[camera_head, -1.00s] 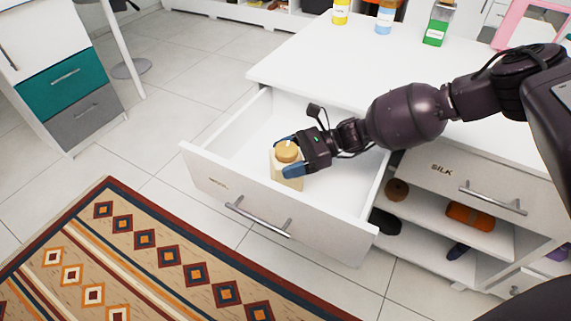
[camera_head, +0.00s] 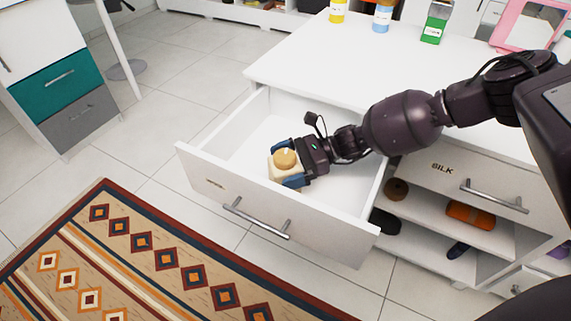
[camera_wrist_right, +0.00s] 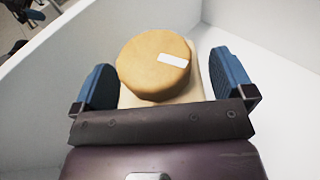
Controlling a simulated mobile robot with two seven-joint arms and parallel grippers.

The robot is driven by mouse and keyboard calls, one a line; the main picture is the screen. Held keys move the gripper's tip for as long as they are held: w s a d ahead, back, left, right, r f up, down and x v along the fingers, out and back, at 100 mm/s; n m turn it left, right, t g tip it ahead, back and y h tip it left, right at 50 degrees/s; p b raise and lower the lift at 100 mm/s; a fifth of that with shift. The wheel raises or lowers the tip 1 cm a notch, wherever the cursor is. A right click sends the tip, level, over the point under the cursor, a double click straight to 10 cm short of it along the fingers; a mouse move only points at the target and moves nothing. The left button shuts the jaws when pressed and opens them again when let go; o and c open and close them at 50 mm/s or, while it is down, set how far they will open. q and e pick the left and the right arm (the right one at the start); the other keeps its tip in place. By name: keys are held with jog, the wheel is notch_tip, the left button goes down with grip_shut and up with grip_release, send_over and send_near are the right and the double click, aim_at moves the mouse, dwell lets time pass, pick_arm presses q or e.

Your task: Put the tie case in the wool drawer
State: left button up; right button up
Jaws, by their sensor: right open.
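The open drawer (camera_head: 225,192) is pulled out from the white cabinet. Its label is too small to read. A tan round case (camera_head: 285,158) with a white label is inside it, on top of a cream block (camera_head: 275,174); they also show in the right wrist view (camera_wrist_right: 153,66) (camera_wrist_right: 186,92). I take the round case to be the tie case. My right gripper (camera_head: 284,165) is low inside the drawer, open, with its blue fingers on either side of the case and block. The wrist view shows gaps beside the round case. My left gripper is not in view.
A closed drawer marked SILK (camera_head: 470,185) is at the right, above shelves with an orange roll (camera_head: 470,215) and dark items. Bottles (camera_head: 383,15) and a pink frame (camera_head: 522,25) stand on the white top (camera_head: 330,60). The drawer's right part is empty.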

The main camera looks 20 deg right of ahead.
jog(key=v, duration=0.6)
jog(key=shift+d+r+p, duration=0.2)
jog(key=shift+r+p, duration=0.05)
jog(key=shift+p, duration=0.15)
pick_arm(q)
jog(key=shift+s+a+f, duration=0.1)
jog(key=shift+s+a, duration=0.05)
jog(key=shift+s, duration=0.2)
pick_arm(e)
jog(key=shift+s+d, duration=0.1)
jog(key=shift+d, duration=0.5)
